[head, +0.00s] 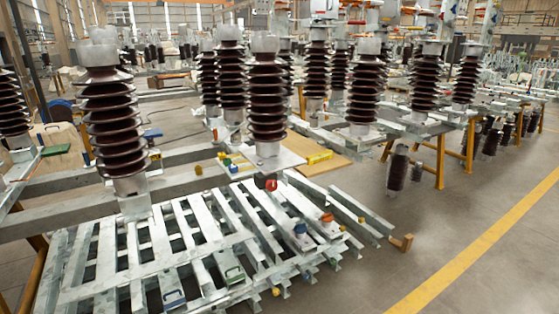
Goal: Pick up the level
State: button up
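A small yellow bar (319,157) lies on a tan board (318,170) right of the middle insulator. It looks like the level, but it is too small to be sure. Some small yellow, green and blue items (228,161) lie left of that insulator's base, and I cannot tell what they are. My gripper is not in view.
Ribbed brown insulators (108,115) stand on grey metal beams. A slatted metal frame (75,262) with several small coloured pieces fills the front. Orange trestles (469,146) stand at the right. Open floor (430,215) lies at the right, crossed by a yellow line (480,248).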

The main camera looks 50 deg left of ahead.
aim_at(313, 159)
jog(key=u, duration=1.05)
jog(key=i, duration=1.1)
jog(key=z, duration=0.3)
jog(key=i, duration=1.1)
jog(key=u, duration=0.85)
jog(key=i, duration=0.95)
jog(key=u, duration=0.6)
